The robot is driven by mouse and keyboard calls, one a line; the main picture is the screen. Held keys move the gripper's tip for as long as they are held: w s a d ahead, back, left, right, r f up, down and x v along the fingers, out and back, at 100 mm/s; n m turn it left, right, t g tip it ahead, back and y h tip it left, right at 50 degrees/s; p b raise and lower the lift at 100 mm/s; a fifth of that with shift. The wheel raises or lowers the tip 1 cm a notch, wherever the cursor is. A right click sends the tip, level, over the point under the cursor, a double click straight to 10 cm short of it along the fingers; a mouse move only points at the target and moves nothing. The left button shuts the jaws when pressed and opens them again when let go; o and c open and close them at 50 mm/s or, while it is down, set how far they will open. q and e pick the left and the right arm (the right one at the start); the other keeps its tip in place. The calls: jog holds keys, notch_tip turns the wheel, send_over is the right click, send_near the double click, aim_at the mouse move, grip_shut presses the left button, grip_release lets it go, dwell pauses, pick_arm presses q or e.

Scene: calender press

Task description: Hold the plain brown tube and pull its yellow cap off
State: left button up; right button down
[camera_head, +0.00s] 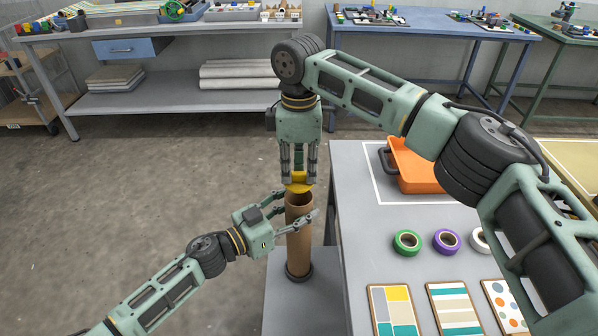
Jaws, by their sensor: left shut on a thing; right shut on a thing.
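The plain brown tube (299,248) stands upright in a dark round holder (299,273) on a low grey stand. My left gripper (297,208) comes in from the left with its fingers on both sides of the tube's upper part, shut on it. The yellow cap (299,187) is at the tube's top, between the fingers of my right gripper (299,178), which points straight down and is shut on it. The front of the tube's open mouth seems to show below the cap. I cannot tell whether cap and tube still touch at the back.
Right of the stand is a grey table with an orange bin (414,168), green tape (407,242), purple tape (446,241), white tape (480,239) and patterned cards (394,310). Floor at the left is clear. Workbenches (430,22) stand behind.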

pick_arm(q)
jog(key=o, duration=1.2)
jog(key=shift+c, duration=0.2)
jog(key=v, duration=1.2)
